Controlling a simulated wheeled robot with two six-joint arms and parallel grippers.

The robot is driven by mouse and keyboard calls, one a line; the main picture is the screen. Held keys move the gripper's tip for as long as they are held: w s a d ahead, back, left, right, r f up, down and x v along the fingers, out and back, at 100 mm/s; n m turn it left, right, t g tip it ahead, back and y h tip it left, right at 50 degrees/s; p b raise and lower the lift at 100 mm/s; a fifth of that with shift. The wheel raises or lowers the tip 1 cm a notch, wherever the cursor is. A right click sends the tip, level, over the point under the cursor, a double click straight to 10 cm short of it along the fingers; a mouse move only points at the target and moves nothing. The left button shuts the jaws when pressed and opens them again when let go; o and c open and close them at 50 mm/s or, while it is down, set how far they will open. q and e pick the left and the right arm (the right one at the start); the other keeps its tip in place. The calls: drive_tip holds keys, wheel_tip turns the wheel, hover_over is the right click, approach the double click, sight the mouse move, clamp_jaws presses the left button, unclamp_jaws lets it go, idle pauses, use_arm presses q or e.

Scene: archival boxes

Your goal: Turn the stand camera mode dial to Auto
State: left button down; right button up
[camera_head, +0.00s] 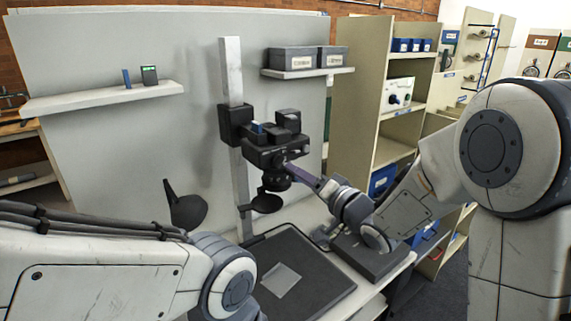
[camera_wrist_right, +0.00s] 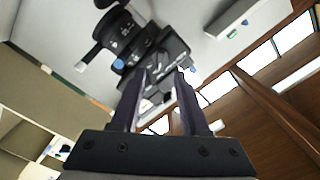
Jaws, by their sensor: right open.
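The black stand camera (camera_head: 262,157) is mounted on a pale upright column (camera_head: 232,75), its lens facing down. My right gripper (camera_head: 291,167) reaches in from the right, its fingertips at the camera's right side. In the right wrist view the camera (camera_wrist_right: 165,60) is seen close up, and my right gripper (camera_wrist_right: 160,80) is open, its two dark fingers apart in front of the camera body. I cannot make out the mode dial or its setting, nor whether the fingers touch the camera. My left arm crosses the lower left; its gripper is out of view.
A dark copy board with a pale sheet (camera_head: 281,280) lies below the camera. A black lamp (camera_head: 186,206) stands to the left. A shelf with grey boxes (camera_head: 293,59) is behind. A tan shelf unit (camera_head: 352,90) stands close on the right. A grey box (camera_head: 370,256) lies under my right forearm.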

sight(283, 164)
drive_tip(key=p+x, duration=0.1)
drive_tip(key=x, duration=0.5)
drive_tip(key=shift+w+a, duration=0.15)
drive_tip(key=shift+w, duration=0.05)
drive_tip(key=shift+c, duration=0.3)
clamp_jaws()
